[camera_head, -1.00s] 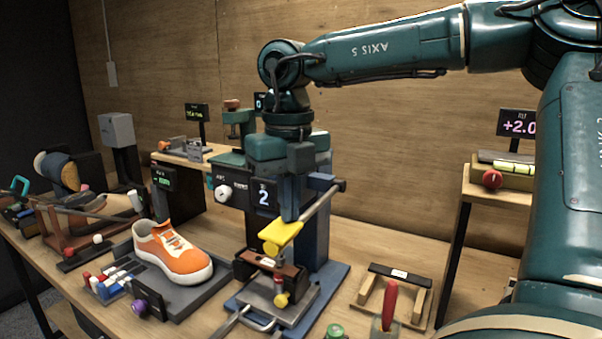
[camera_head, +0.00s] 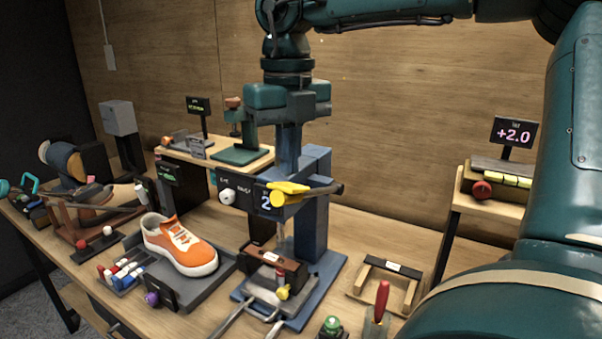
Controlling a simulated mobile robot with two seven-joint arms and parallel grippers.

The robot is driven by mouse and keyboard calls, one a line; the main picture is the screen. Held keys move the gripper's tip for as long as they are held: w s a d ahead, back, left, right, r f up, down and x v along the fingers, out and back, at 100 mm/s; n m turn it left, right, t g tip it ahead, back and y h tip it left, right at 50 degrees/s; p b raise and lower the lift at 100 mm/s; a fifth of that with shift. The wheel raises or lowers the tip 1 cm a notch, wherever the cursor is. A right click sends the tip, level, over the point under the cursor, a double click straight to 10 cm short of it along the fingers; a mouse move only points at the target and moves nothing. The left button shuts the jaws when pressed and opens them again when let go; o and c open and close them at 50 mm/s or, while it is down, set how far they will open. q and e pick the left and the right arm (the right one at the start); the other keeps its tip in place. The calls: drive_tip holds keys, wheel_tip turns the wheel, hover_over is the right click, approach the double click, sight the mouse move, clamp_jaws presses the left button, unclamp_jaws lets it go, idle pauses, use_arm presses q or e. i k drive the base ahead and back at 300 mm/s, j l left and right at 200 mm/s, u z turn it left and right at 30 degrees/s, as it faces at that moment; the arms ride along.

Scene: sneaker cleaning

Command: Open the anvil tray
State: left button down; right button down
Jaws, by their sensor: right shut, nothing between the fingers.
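The blue press (camera_head: 315,232) stands on the bench with a "2" display on its front. The anvil tray (camera_head: 268,288) is a grey slab with a metal loop handle low at the press's front. How far the tray is out I cannot tell. My right gripper (camera_head: 288,176) points down, shut and empty, above the tray at the yellow-ended lever (camera_head: 290,195). Whether it touches the lever is unclear. My left gripper is out of view.
An orange sneaker (camera_head: 180,245) rests on a grey stand left of the press. A wooden frame (camera_head: 390,284), a red-handled tool (camera_head: 381,302) and a green knob (camera_head: 331,326) lie to the right. A raised shelf (camera_head: 490,200) stands far right.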

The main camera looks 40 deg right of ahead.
sight(261, 288)
drive_tip(key=k+j, duration=0.15)
drive_tip(key=k, duration=0.6)
drive_tip(key=k+j, duration=0.1)
drive_tip(key=k, duration=0.65)
